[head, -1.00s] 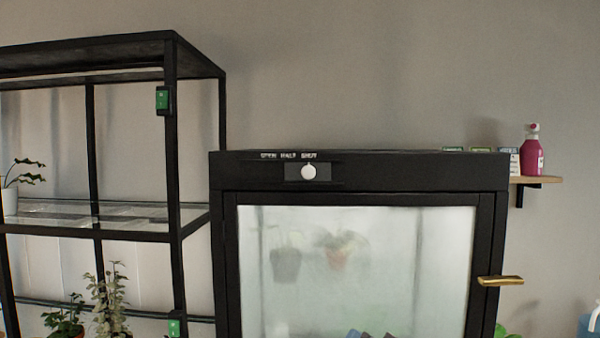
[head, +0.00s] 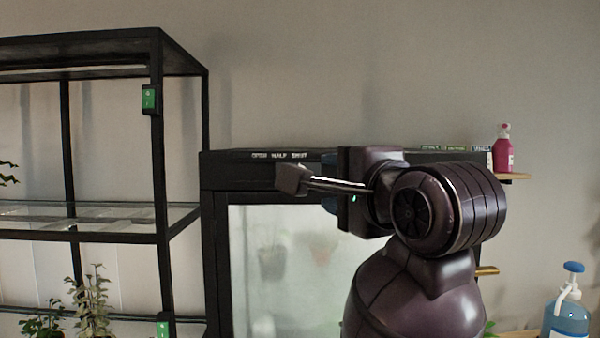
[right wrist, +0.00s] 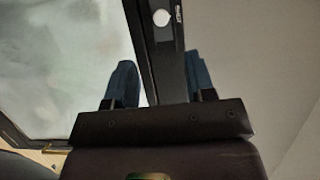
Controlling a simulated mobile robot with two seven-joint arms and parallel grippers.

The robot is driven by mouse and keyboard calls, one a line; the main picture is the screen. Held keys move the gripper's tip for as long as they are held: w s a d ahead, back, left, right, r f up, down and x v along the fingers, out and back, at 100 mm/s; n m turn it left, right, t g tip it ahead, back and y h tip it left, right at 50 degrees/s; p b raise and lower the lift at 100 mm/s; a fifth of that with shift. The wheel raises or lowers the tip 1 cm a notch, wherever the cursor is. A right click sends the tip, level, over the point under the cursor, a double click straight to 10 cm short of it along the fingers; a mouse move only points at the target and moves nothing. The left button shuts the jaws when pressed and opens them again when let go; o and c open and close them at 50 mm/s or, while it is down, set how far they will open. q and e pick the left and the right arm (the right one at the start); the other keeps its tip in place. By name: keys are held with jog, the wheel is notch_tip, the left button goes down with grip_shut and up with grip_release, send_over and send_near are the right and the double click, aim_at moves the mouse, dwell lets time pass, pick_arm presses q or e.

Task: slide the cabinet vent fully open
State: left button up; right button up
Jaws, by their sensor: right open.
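The black cabinet (head: 226,172) has a frosted glass door (head: 275,285) and a printed row of vent labels (head: 280,156) reading OPEN, HALF, SHUT from left to right. In the right wrist view the round white vent knob (right wrist: 161,17) sits on the black top rail (right wrist: 165,58), ahead of the fingertips. My right gripper (right wrist: 160,78) is open and empty, its blue fingers apart, with the knob beyond them and not touched. My left gripper is out of view.
A black shelf rack (head: 160,190) with plants stands left of the cabinet. A pink bottle (head: 502,150) stands on a small wall shelf (head: 515,177) at the right. A blue spray bottle (head: 568,318) is at the lower right.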

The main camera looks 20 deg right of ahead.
pick_arm(q)
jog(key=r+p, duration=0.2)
jog(key=p, duration=0.1)
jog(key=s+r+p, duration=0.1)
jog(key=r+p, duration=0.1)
jog(key=p, duration=0.1)
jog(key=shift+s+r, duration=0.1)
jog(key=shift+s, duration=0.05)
pick_arm(e)
jog(key=w+a, duration=0.1)
jog(key=w, duration=0.9)
jog(key=shift+w, duration=0.35)
jog(key=shift+a, duration=0.1)
grip_shut()
